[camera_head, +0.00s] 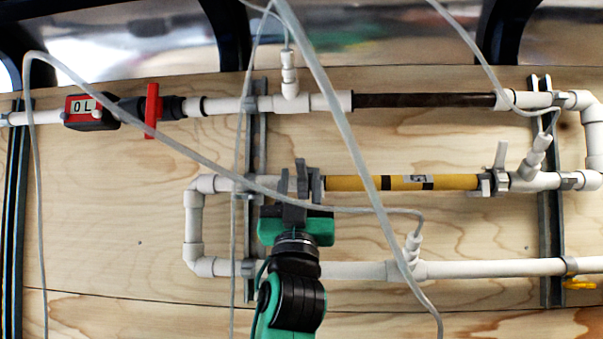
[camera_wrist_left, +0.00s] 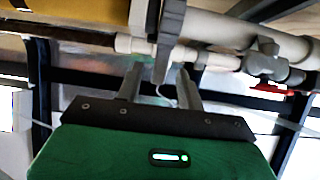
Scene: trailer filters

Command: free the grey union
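A yellow filter tube (camera_head: 402,183) lies level in the middle pipe run. A grey fitting with a flat upright tab (camera_head: 301,170) is at its left end, mostly hidden by my gripper. A grey union (camera_head: 486,184) shows at its right end. My left gripper (camera_head: 300,184) is at the left fitting, coming from below, with fingers apart. In the left wrist view, the flat grey tab (camera_wrist_left: 168,42) hangs between the two fingers of the left gripper (camera_wrist_left: 160,80), with gaps visible. I cannot tell whether this tab belongs to a union or a valve. My right gripper is not in view.
White pipes (camera_head: 490,268) run on a wooden panel (camera_head: 120,240) with metal rails (camera_head: 545,225). Thin grey hoses (camera_head: 340,120) cross in front, one near my gripper. A red-handled valve (camera_head: 152,110) and meter (camera_head: 90,112) are upper left, a brown tube (camera_head: 425,100) above.

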